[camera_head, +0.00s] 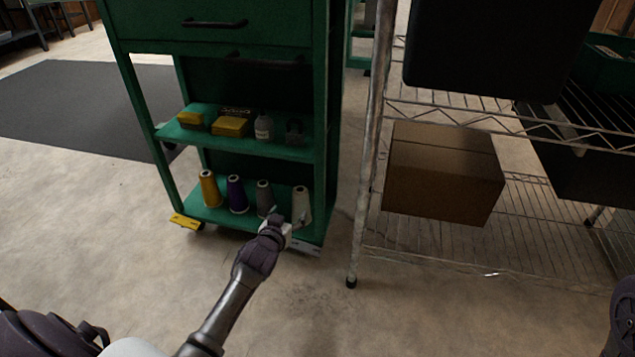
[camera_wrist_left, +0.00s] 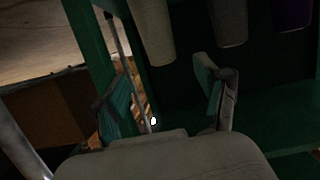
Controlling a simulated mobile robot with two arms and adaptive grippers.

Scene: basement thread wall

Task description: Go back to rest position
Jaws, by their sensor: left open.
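My left gripper (camera_head: 290,218) is at the front of the green cart's bottom shelf (camera_head: 222,213), close to the white thread cone (camera_head: 302,203). In the left wrist view the two fingers (camera_wrist_left: 166,92) are spread with nothing held between them. The white cone (camera_wrist_left: 152,30) stands just beyond the fingers there; whether a finger touches it I cannot tell. A grey cone (camera_head: 264,197), a purple cone (camera_head: 237,193) and a yellow cone (camera_head: 208,188) stand upright in a row on the same shelf. My right gripper is out of view.
The cart's middle shelf (camera_head: 270,146) holds yellow boxes (camera_head: 230,126) and a small bottle (camera_head: 263,127). A wire rack (camera_head: 378,140) stands close on the right with a cardboard box (camera_head: 443,175). The concrete floor (camera_head: 110,240) in front is clear.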

